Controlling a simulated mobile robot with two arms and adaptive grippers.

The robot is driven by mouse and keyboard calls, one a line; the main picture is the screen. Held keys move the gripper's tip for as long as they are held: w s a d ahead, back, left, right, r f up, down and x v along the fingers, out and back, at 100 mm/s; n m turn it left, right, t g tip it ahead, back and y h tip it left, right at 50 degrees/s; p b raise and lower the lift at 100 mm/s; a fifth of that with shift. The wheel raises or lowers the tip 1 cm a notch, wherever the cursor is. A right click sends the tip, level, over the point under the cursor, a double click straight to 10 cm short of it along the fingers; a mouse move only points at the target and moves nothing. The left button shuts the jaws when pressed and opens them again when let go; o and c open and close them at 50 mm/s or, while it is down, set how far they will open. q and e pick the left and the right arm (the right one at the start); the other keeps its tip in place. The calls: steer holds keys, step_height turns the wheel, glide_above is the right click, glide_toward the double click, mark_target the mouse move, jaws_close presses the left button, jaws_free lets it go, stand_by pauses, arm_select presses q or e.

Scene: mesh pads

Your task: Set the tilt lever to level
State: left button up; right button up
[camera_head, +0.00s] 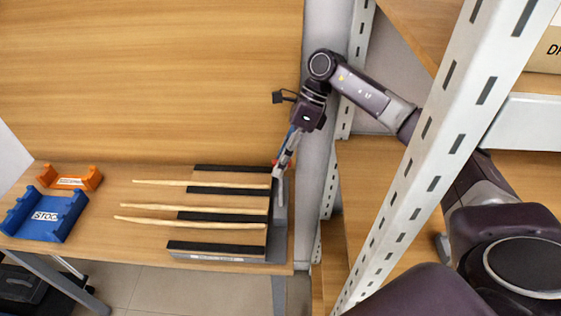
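A low device with black pads (218,247) and a grey side block (279,233) stands on the wooden table near its right front corner. Several pale wooden sticks (190,222) lie across the pads, their ends reaching out to the left. My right gripper (279,172) points down at the upper end of the grey side block, with small red and blue parts showing by its fingers. The tilt lever cannot be told apart clearly from the fingers and block there. Whether the fingers are closed on it is too small to tell. My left gripper is not in view.
A white slotted shelf post (430,130) rises on the right, in front of my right arm.

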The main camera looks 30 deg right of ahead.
steer(key=shift+a+r, duration=0.15)
steer(key=shift+a, duration=0.05)
steer(key=shift+r, duration=0.35)
step_height(320, 180, up, 9)
steer(key=shift+d+r, duration=0.1)
stand_by(0.4)
